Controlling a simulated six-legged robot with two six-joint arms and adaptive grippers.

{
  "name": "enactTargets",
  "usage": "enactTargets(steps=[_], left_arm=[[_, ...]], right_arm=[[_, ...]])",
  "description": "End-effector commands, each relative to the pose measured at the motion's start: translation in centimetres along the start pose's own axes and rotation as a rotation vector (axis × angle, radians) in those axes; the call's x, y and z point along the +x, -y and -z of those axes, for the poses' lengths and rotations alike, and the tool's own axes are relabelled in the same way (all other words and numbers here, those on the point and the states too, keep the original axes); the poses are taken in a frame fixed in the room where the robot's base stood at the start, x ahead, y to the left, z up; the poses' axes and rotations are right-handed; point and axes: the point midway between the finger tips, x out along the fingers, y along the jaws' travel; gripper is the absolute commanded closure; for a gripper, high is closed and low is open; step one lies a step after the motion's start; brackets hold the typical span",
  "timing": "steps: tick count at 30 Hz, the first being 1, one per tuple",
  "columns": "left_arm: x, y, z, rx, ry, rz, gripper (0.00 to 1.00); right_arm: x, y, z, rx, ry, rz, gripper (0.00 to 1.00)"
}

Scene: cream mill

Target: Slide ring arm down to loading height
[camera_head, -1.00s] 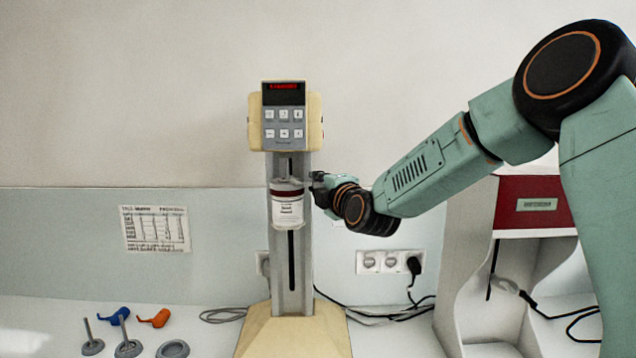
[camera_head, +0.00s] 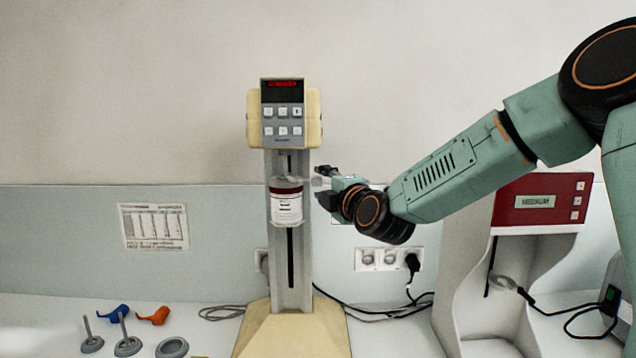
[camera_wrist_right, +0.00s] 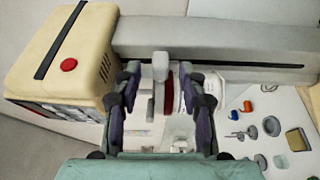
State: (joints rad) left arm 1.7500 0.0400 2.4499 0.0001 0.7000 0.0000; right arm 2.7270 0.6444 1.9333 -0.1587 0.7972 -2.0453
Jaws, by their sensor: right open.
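The mill stand (camera_head: 302,240) is a grey column with a slot, on a cream base. Its ring arm (camera_head: 287,183) sits partway up, below the control head, with a white jar (camera_head: 287,208) with a dark red band at it. A small pale knob (camera_head: 317,182) sticks out from the ring arm's right side. My right gripper (camera_head: 324,185) is open just right of the knob, its fingers spread above and below. In the right wrist view, my right gripper (camera_wrist_right: 165,100) straddles a pale block-like part (camera_wrist_right: 160,66); contact is unclear. My left gripper is not in view.
The control head (camera_head: 284,112) with red display is above. A red-and-white machine (camera_head: 541,202) stands right. Wall sockets (camera_head: 380,259) and black cables lie behind. Small grey stands (camera_head: 127,345) and blue and orange pieces (camera_head: 153,315) lie left.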

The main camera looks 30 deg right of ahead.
Motion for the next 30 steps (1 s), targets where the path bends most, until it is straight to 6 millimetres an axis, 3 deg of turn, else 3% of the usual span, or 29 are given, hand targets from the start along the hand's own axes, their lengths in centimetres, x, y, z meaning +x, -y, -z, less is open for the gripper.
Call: enactTargets(steps=[3,10,30], left_arm=[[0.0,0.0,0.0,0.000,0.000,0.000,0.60],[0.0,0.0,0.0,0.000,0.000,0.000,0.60],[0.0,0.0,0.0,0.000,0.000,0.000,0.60]], right_arm=[[-1.8,-0.1,0.0,0.007,-0.001,0.000,0.58],[-3.5,0.0,0.1,0.002,-0.001,0.000,0.58],[-3.8,0.6,0.3,0.008,-0.005,0.013,0.58]])
